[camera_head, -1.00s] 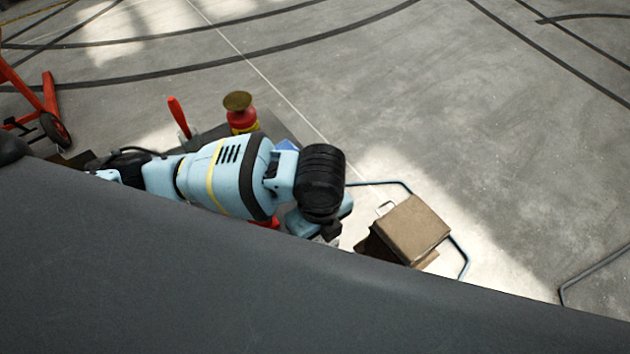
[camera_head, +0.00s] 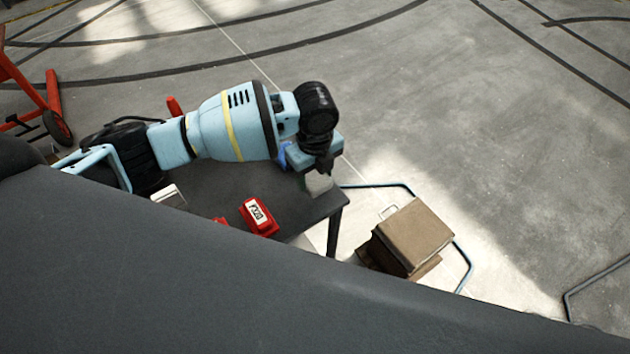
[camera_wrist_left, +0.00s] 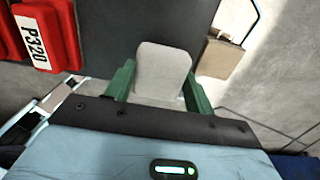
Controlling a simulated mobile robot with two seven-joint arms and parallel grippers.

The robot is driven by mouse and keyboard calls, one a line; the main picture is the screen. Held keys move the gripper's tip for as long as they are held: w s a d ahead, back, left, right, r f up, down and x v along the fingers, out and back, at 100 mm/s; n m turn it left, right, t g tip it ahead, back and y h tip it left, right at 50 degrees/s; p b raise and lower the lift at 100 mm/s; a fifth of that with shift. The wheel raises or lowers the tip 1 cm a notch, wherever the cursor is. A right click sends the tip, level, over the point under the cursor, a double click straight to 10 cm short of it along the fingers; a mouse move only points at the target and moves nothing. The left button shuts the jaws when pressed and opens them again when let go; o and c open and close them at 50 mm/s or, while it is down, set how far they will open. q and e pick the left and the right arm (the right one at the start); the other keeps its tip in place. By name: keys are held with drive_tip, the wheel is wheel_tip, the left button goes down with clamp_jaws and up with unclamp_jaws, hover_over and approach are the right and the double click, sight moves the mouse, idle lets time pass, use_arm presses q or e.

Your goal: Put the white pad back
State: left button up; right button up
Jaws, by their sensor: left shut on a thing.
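My left gripper (camera_head: 323,166) is at the right end of the dark table (camera_head: 235,182), pointing down. In the left wrist view its green fingers (camera_wrist_left: 158,88) are shut on the white pad (camera_wrist_left: 163,62), a pale rounded block that sticks out past the fingertips. In the head view the pad (camera_head: 318,184) shows as a small pale patch under the gripper, near the table's right edge. I cannot tell if it touches the table. My right gripper is not in view.
A red block labelled P320 (camera_head: 260,216) lies on the table, with another red piece (camera_head: 221,222) beside it. A white object (camera_head: 170,194) is further left. A brown box (camera_head: 415,235) stands right of the table. A dark surface fills the foreground.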

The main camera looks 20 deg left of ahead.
sight(315, 177)
use_arm(q)
drive_tip(key=shift+f, duration=1.8)
drive_tip(key=o, duration=0.9)
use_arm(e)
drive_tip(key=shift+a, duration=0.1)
use_arm(q)
drive_tip(key=shift+r, duration=0.1)
drive_tip(key=shift+r, duration=0.2)
wheel_tip(315, 177, up, 12)
drive_tip(key=shift+f, duration=0.2)
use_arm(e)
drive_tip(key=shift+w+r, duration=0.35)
